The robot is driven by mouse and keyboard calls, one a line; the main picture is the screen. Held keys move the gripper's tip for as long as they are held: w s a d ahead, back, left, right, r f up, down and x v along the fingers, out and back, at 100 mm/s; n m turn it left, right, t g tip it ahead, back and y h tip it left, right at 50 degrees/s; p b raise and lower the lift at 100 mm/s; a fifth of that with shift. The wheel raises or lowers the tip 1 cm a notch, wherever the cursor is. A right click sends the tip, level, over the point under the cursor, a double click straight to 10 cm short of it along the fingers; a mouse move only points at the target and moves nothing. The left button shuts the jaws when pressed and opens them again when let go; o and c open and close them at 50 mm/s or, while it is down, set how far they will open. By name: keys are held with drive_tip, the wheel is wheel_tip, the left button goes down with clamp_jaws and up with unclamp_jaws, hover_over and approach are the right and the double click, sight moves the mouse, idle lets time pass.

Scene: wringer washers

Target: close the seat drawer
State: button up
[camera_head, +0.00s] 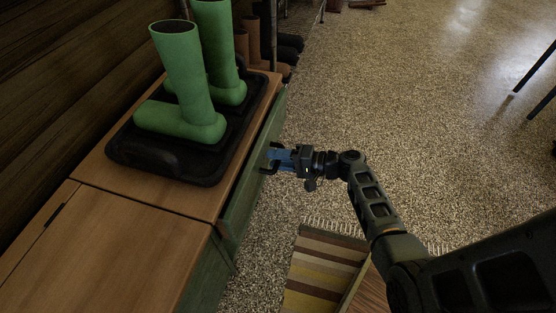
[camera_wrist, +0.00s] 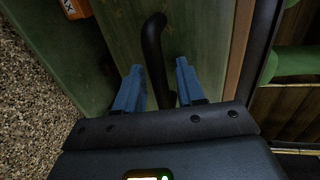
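The seat drawer (camera_head: 248,180) has a green front under the wooden bench top. In the head view its front stands a little out from the bench edge, so it looks slightly open. Its dark curved handle (camera_wrist: 153,45) shows in the wrist view against the green front (camera_wrist: 120,30). My gripper (camera_head: 272,157) is at the drawer front, by the handle. In the wrist view the two blue fingers of my gripper (camera_wrist: 159,68) are apart, with the handle between them and space showing beside it. The handle's lower end is partly hidden by my gripper.
Green boots (camera_head: 180,85) stand on a black tray (camera_head: 150,158) on the bench top (camera_head: 195,200). A striped rug (camera_head: 322,268) lies on the floor at the lower middle. The speckled floor (camera_head: 400,110) to the right is mostly clear. Dark chair or table legs (camera_head: 535,70) show at far right.

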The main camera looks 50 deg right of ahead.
clamp_jaws()
idle(0.3)
idle(0.3)
